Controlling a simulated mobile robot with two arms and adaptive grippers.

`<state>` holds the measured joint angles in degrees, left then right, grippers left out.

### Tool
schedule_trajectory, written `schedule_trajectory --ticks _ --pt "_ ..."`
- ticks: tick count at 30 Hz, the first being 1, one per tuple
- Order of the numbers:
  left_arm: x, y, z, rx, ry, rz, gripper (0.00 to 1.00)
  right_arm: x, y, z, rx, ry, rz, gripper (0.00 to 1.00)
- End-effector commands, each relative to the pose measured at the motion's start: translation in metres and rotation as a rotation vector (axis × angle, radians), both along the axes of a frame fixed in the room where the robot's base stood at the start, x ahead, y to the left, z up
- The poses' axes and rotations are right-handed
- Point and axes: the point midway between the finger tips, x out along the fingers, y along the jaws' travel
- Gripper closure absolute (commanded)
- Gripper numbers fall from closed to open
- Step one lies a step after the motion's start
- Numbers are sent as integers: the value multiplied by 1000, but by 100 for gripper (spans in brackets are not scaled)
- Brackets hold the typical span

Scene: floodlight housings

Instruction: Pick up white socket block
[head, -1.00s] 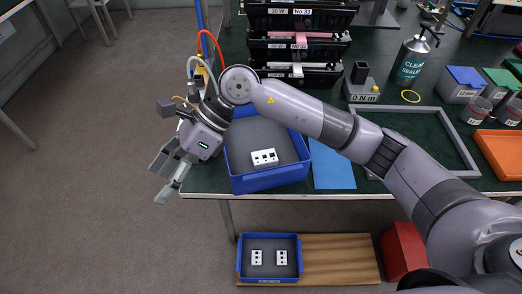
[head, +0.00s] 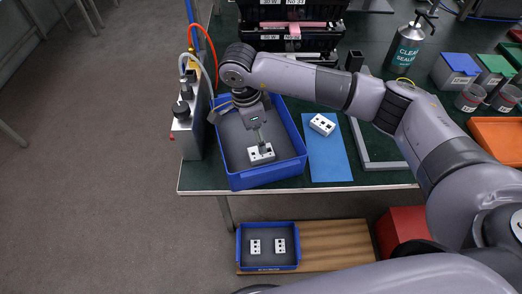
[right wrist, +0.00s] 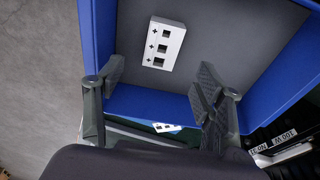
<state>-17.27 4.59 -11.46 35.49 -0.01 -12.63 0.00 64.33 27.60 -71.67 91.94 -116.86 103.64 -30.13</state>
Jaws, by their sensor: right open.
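A white socket block (head: 261,155) with dark square holes lies in the blue bin (head: 262,180) on the table. It also shows in the right wrist view (right wrist: 164,43), flat on the grey bin floor ahead of my fingers. My right gripper (head: 258,138) points down into the bin above this block; in the right wrist view (right wrist: 160,72) its fingers are apart with nothing between them. In the head view a finger overlaps part of the block; contact cannot be told. A second white socket block (head: 322,124) lies on the blue mat (head: 328,160). My left gripper is out of view.
A lower blue bin (head: 268,267) holds two white socket blocks on a wooden board (head: 335,245). A grey dispenser with hoses (head: 187,125) stands left of the upper bin. A black rack (head: 300,40) stands behind, and a grey frame (head: 375,150) lies right of the mat.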

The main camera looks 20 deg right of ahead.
Motion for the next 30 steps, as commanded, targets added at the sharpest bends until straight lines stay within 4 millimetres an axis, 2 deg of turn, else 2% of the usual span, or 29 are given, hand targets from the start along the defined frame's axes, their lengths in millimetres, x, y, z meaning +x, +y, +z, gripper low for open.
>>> schedule_trajectory --ticks 3,11,15,19,27,30 --pt "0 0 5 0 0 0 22 0 -2 -15 1 2 0 37" --pt "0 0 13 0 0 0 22 0 -5 -34 0 4 -2 37" --pt "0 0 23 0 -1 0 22 2 -7 -56 0 5 -2 37" --pt "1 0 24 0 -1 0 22 2 -9 -71 1 2 1 37" --pt "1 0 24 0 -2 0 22 3 -9 -76 2 -1 1 37" --pt "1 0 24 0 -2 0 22 3 -9 -76 2 -1 1 42"
